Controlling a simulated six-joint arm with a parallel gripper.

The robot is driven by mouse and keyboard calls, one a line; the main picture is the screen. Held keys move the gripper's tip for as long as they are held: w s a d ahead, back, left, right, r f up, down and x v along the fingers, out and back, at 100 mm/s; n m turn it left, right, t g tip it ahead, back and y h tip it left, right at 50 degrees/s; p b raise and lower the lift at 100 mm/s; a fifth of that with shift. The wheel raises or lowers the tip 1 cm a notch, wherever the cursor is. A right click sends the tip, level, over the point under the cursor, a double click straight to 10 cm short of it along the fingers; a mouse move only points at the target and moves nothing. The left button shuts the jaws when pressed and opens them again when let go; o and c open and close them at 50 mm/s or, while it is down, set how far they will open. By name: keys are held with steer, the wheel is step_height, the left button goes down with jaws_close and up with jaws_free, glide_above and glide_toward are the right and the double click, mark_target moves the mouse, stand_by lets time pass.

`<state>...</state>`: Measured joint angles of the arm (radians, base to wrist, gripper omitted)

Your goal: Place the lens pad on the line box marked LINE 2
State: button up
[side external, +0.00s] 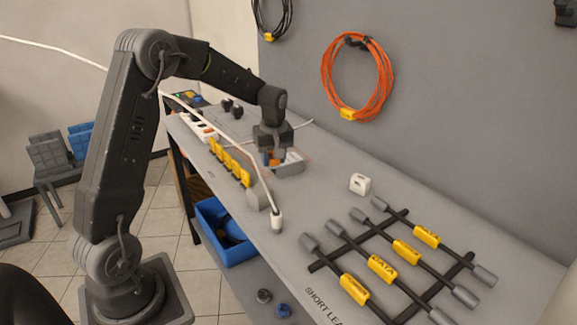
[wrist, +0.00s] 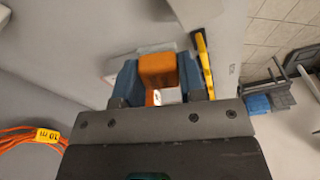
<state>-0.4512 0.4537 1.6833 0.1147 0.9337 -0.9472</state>
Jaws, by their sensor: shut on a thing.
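My gripper (wrist: 158,78) is shut on an orange block, which I take to be the lens pad (wrist: 157,68), held between its blue fingers. In the side external view my gripper (side external: 272,158) points down low over the bench, and a bit of orange shows between its fingers. A light grey box (side external: 292,160) is right beside the fingers; its marking is hidden or too small to read. A white patch with a dark mark shows just under the orange block in the wrist view. I cannot tell whether the block touches anything below. No LINE 2 marking is readable.
A row of yellow tags (side external: 230,162) stands left of my gripper, near a white power strip (side external: 199,127). A white cable ends at a plug (side external: 277,221) in front. A small white box (side external: 360,184) and a black rack of yellow-tagged cables (side external: 405,252) lie to the right.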

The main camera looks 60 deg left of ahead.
steer(key=s+a+r+m, duration=0.1)
steer(key=a+r+m, duration=0.15)
steer(key=a, duration=0.55)
steer(key=s+a+r+m, duration=0.15)
steer(key=a+m, duration=0.25)
steer(key=a, duration=0.4)
glide_above(287, 165)
steer(key=s+a, duration=0.1)
steer(key=a, duration=0.2)
steer(key=shift+t, duration=0.3)
step_height(287, 165, down, 6)
steer(key=shift+a+f, duration=0.1)
steer(key=shift+f, duration=1.95)
steer(key=o, duration=0.9)
steer(key=shift+f, duration=0.15)
